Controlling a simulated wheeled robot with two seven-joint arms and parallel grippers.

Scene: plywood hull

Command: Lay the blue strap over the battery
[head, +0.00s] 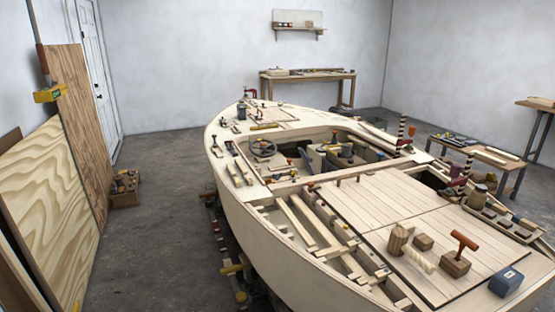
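The boat hull (290,230) fills the middle and right of the head view. I cannot make out a blue strap on it. No thing can be told for certain as the battery. A small dark-blue box-like thing (505,283) sits on the right rear of the deck, too small to name. Several grey and dark things (345,152) lie in the open cockpit, partly hidden by its edges. Neither of my grippers shows in the head view.
Plywood sheets (45,205) lean at left. The floor (160,225) left of the hull is mostly clear.

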